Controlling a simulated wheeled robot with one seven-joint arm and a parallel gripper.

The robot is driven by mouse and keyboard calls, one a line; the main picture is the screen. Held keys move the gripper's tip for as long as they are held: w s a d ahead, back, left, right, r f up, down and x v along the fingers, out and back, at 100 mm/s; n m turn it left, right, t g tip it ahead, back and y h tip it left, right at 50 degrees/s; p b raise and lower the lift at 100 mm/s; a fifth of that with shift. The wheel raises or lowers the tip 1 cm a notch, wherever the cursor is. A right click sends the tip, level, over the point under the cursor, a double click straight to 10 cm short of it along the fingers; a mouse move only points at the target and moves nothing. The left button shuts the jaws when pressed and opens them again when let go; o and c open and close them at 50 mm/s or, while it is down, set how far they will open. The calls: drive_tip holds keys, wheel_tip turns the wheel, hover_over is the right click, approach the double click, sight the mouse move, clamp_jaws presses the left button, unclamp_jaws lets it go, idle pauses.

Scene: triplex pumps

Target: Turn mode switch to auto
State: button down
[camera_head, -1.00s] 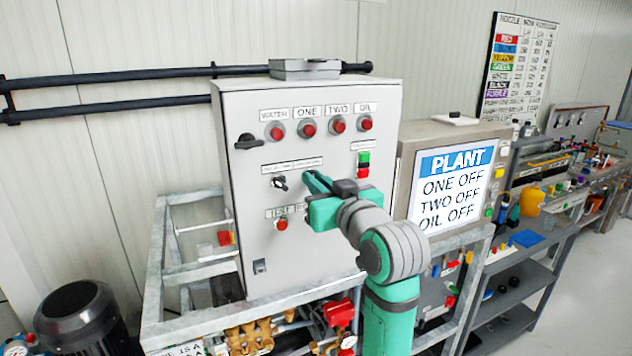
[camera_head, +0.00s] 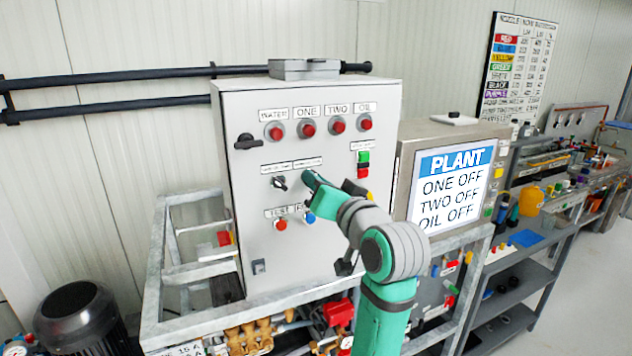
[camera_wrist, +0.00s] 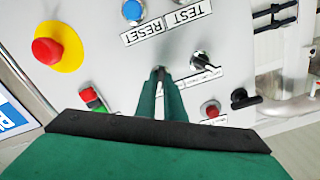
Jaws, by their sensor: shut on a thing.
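The grey control cabinet (camera_head: 330,235) carries two selector switches in its middle row. The left switch (camera_head: 279,183) has a black knob, and it also shows in the wrist view (camera_wrist: 203,60). My gripper (camera_head: 308,174) is at the right switch, under its own small label. In the wrist view my green fingers (camera_wrist: 160,82) are close together, shut on the small knob (camera_wrist: 158,71) of that switch. The fingers hide most of the knob, so I cannot tell its position. The label words are too small to read, so I cannot confirm which switch is the mode switch.
A blue RESET button (camera_head: 310,217) and a red TEST button (camera_head: 281,224) are below the switches. Red lamps (camera_head: 308,129) are above. Green and red buttons (camera_head: 363,164) are to the right. The wrist view shows a red emergency stop (camera_wrist: 47,51). The plant screen (camera_head: 452,187) reads everything off.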

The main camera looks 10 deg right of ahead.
drive_tip(key=shift+m, duration=1.5)
drive_tip(key=c, duration=1.9)
unclamp_jaws()
drive_tip(key=shift+o, duration=0.2)
drive_tip(key=v, duration=1.1)
drive_tip(key=shift+w, duration=0.1)
